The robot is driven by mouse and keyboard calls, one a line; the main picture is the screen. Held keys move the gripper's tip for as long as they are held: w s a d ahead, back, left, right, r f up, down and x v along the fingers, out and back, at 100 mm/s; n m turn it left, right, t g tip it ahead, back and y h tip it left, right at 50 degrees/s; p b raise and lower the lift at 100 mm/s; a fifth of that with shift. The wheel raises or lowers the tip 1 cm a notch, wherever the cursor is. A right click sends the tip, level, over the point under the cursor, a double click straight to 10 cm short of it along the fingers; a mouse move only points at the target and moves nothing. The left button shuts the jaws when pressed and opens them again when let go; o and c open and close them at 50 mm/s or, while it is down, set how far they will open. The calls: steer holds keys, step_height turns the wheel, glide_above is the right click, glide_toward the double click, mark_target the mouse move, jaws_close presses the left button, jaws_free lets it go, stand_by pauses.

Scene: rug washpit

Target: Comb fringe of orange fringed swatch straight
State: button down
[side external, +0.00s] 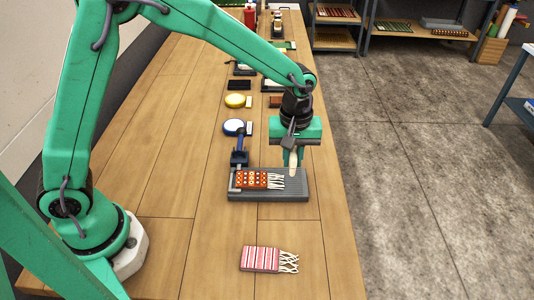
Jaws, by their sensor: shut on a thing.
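The orange fringed swatch (251,179) with pale dots lies flat on a grey ribbed board (290,196). Its white fringe (276,182) spreads to the right, with strands somewhat uneven. A dark blue clamp-like piece (239,158) stands at the board's left rear, beside the swatch. My gripper (291,151) points down over the right part of the board. It is shut on a narrow cream-coloured tool (293,161), which looks like a comb and hangs upright by the fringe's rear right. I cannot tell whether its lower end touches the board or fringe.
A red and white striped swatch (260,259) with tangled-looking white fringe lies on the bench in front. Behind the board are a blue-rimmed white round item (234,127) and a yellow round item (235,100). Several trays line the bench further back. Bare wood lies left of the board.

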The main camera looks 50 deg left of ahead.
mark_target(281, 183)
steer(key=shift+s+a, duration=1.5)
steer(key=shift+f, duration=0.2)
steer(key=shift+f, duration=1.85)
steer(key=shift+f, duration=0.5)
stand_by(0.5)
steer(key=shift+s+r, duration=0.1)
steer(key=shift+r, duration=0.15)
steer(key=shift+w+d+r, duration=0.1)
steer(key=shift+w+d, duration=0.1)
steer(key=shift+w, duration=0.1)
stand_by(0.7)
steer(key=shift+f, duration=0.35)
stand_by(0.7)
steer(key=shift+w+d, duration=0.45)
steer(key=shift+d, duration=0.05)
stand_by(0.7)
